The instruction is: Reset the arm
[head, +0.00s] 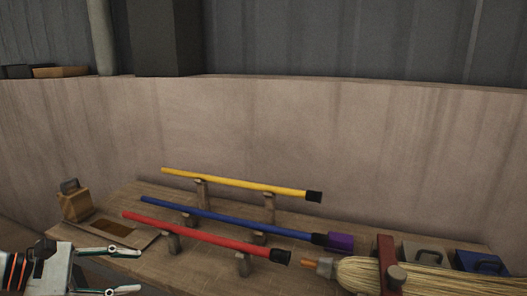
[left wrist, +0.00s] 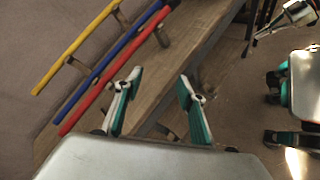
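My left gripper (head: 138,270) is at the lower left of the head view, beside the near left part of the wooden table (head: 205,268). Its two fingers are spread and nothing is between them. It also shows open in the left wrist view (left wrist: 160,75), with the table edge beyond the fingers. My right gripper (left wrist: 268,115) shows at the right edge of the left wrist view, partly cut off. Its teal fingers stand apart with nothing visible between them. It is not seen in the head view.
Yellow (head: 235,182), blue (head: 225,219) and red (head: 200,236) poles rest on wooden supports. A straw broom head (head: 440,277) lies at right by a red clamp (head: 387,262). A blue box (head: 481,262) and wooden block (head: 74,204) stand on the table.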

